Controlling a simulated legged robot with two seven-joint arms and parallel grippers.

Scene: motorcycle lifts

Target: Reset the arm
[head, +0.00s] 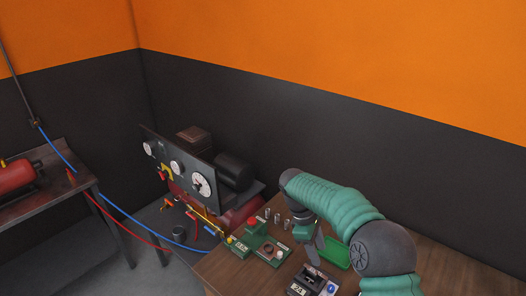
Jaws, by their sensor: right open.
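My right arm, in a green ribbed sleeve, comes in from the lower right of the head view and bends down over the wooden table (450,263). My right gripper (316,246) is open, pointing down above the table. It is just above a small dark device with a white label (303,285), and I cannot tell the exact gap. The jaws look empty. My left gripper is not in view.
A green tray (336,253) is partly behind my arm. A gauge panel (178,163) and red compressor stand beyond the table. Another bench (48,178) is at left.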

